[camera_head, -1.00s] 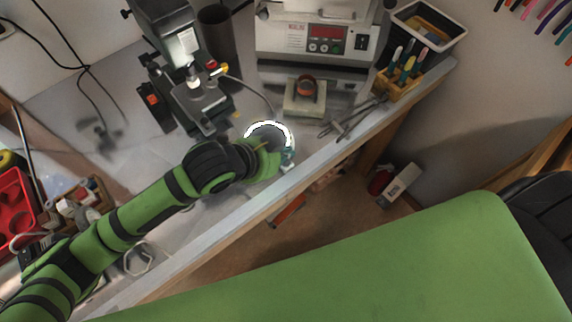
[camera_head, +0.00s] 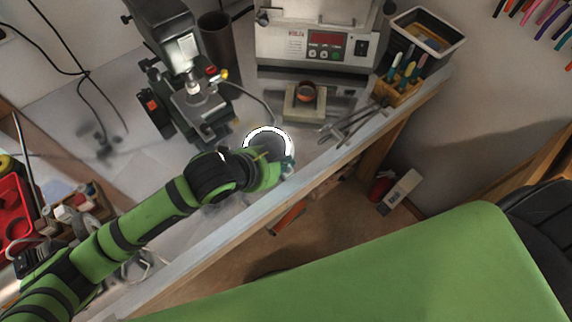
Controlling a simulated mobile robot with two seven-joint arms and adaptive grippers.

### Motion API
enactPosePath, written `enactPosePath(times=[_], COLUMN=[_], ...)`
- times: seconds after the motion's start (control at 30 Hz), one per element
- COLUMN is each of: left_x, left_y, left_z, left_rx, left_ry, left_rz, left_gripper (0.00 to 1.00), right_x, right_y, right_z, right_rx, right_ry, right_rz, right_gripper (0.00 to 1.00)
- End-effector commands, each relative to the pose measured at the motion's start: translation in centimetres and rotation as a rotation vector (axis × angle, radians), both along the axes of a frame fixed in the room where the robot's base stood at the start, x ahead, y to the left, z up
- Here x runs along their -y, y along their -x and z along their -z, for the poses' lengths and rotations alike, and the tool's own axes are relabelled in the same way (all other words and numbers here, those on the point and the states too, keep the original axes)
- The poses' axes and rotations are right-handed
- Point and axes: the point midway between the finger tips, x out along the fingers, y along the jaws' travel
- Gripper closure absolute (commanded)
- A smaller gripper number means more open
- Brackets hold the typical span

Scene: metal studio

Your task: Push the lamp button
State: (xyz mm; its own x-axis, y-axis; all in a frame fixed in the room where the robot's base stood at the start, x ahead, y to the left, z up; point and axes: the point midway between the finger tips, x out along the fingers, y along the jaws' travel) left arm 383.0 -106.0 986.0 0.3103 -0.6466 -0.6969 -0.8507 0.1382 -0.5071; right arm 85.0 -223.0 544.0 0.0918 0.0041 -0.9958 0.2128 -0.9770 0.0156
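The lamp is not certain; a round dark disc with a bright white ring (camera_head: 268,130) on the workbench looks most like it. The ring appears lit. My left arm comes in from the lower left, and its gripper (camera_head: 286,167) is at the ring's lower right edge, near the bench's front edge. The wrist covers the lower left part of the disc. The fingers are small and mostly hidden, so I cannot tell whether they are open or touch the lamp. No separate button can be made out. My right gripper is not in view.
A microscope-like device (camera_head: 172,50) stands behind left, beside a dark cylinder (camera_head: 218,42). A machine with a red display (camera_head: 312,44) is at the back. Metal tools (camera_head: 350,126), a wooden tool holder (camera_head: 398,92) and a black-rimmed bin (camera_head: 455,48) lie right. The bench front edge is close.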

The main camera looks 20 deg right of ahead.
Motion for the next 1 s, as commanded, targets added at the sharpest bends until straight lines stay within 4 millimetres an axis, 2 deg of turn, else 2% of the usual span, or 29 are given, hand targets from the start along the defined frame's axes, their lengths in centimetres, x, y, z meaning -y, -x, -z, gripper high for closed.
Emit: enactPosePath(times=[0.53, 1.0], left_x=[0.00, -0.01], left_y=[0.00, -0.01], left_z=[0.02, 0.86], left_rx=[0.000, 0.000], left_ry=[0.000, 0.000], left_rz=[0.000, 0.000], left_gripper=[1.00, 1.00], right_x=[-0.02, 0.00], right_y=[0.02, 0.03], right_z=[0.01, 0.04], right_rx=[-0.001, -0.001], right_ry=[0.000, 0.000], right_rz=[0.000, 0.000], right_gripper=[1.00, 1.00])
